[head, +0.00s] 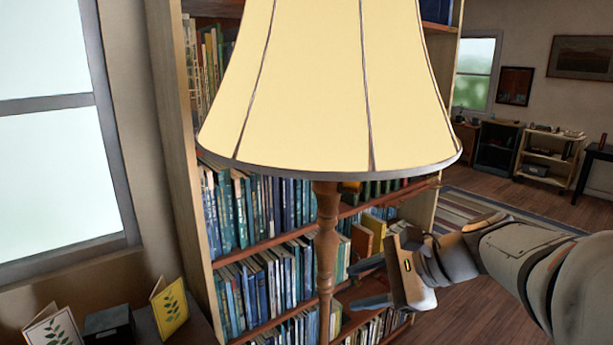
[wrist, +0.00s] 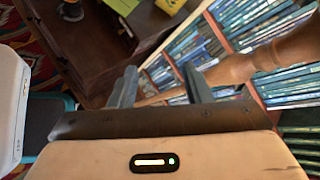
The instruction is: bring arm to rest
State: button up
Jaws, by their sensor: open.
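My gripper (head: 358,285) is at the lower middle right of the head view, at the end of my arm, which comes in from the right. Its two fingers stand apart with nothing held between them; they also show in the wrist view (wrist: 160,78). A floor lamp stands close in front of me. Its cream shade (head: 318,90) fills the upper middle, and its turned wooden post (head: 327,235) is just left of my fingertips. In the wrist view the post (wrist: 235,70) passes beyond the fingers. I cannot tell how wide the gap is.
A tall bookcase (head: 166,110) full of books stands behind the lamp. At lower left are a yellow leaf-patterned book (head: 169,306), a dark box (head: 109,327) and a pale card (head: 52,330), beneath a window (head: 58,185). Open wooden floor (head: 490,310) and a striped rug (head: 475,222) lie right.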

jog(key=s+d+f+n+g+h, duration=0.1)
jog(key=s+d+f+n+h, duration=0.4)
jog(key=s+f+n+h, duration=0.5)
jog(key=shift+s+f+n, duration=0.2)
jog(key=shift+f+n, duration=0.05)
jog(key=shift+n, duration=2.25)
